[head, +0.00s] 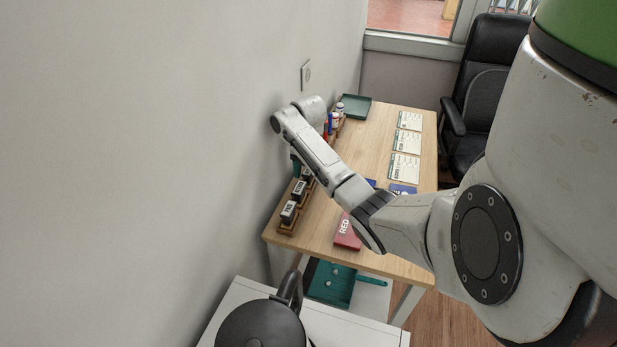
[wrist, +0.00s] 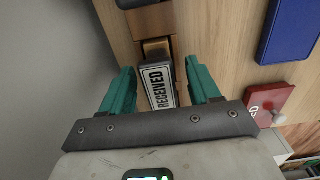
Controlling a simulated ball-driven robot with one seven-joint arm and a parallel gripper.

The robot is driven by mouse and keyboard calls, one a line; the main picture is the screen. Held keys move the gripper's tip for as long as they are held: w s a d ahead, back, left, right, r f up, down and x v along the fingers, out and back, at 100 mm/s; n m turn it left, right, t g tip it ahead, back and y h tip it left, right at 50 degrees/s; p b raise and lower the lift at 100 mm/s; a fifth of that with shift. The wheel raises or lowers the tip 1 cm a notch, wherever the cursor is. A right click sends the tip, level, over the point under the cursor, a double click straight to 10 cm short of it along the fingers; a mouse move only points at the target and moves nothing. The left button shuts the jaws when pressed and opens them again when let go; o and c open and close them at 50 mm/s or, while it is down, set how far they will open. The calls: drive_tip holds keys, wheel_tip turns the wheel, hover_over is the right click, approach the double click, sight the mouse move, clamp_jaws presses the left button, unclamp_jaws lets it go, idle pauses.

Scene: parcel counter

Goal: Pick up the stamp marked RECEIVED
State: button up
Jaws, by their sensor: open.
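The stamp marked RECEIVED (wrist: 158,86) shows in the wrist view, a dark block with a white label, in a wooden rack (wrist: 164,24). My gripper (wrist: 157,82) is open, with one teal finger on each side of the stamp. I see a gap on both sides, and the stamp is not gripped. In the head view my gripper (head: 296,166) reaches down over the rack by the wall, mostly hidden by my arm. Other stamps (head: 288,211) stand in the rack (head: 286,228) there; I cannot pick out the RECEIVED one in that view.
A red box (head: 347,232) lies on the wooden table (head: 400,249), also in the wrist view (wrist: 268,103). A blue pad (wrist: 288,30) lies right of the rack. White cards (head: 404,166) and a green tray (head: 355,107) are farther back. The wall (head: 150,150) is close on the left.

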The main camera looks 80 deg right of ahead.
drive_tip(key=shift+f, duration=0.4)
drive_tip(key=c, duration=1)
